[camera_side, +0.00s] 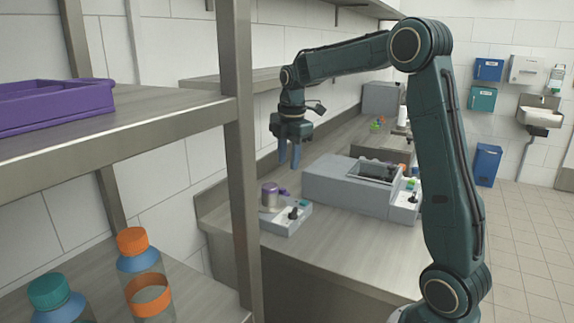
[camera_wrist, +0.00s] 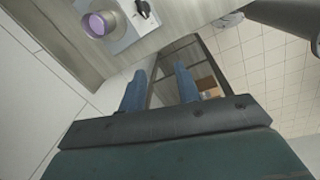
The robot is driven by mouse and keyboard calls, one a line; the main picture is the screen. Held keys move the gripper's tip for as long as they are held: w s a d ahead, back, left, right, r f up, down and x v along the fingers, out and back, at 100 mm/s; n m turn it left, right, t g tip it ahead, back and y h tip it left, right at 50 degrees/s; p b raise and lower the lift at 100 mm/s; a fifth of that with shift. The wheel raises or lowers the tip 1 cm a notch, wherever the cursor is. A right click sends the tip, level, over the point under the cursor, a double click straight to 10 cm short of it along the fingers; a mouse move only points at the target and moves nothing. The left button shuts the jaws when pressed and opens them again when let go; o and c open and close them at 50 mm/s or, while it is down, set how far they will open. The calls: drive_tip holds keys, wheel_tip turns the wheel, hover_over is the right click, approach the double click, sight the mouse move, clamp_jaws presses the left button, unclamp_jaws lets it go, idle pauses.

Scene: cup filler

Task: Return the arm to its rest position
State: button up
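My gripper (camera_side: 290,165) hangs in the air above the counter (camera_side: 335,223), its fingers pointing down. In the wrist view the two blue fingers of my gripper (camera_wrist: 158,74) are spread apart with nothing between them. The cup also shows from above in the wrist view (camera_wrist: 97,24), with a purplish inside.
A shelf unit at the left holds a purple tray (camera_side: 52,104) and bottles with orange (camera_side: 132,240) and teal (camera_side: 48,291) caps. Its upright post (camera_side: 236,150) stands left of my gripper. A larger grey machine (camera_side: 345,185) sits on the counter. A wall shelf (camera_side: 262,80) runs behind.

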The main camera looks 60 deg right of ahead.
drive_tip(key=s+a+r+m+t, duration=0.1)
drive_tip(key=s+a+r+m, duration=0.25)
drive_tip(key=s+a, duration=0.25)
drive_tip(key=s+a+r+m+t, duration=0.1)
drive_tip(key=s+a+r+m, duration=0.1)
drive_tip(key=s+a+m, duration=0.4)
drive_tip(key=s+a+f+m+t, duration=0.2)
drive_tip(key=s+a+f+m, duration=0.2)
drive_tip(key=s+a, duration=0.3)
drive_tip(key=s+m, duration=0.1)
drive_tip(key=s, duration=0.3)
drive_tip(key=shift+s+a+t+y, duration=0.2)
drive_tip(key=shift+s+t+y, duration=0.1)
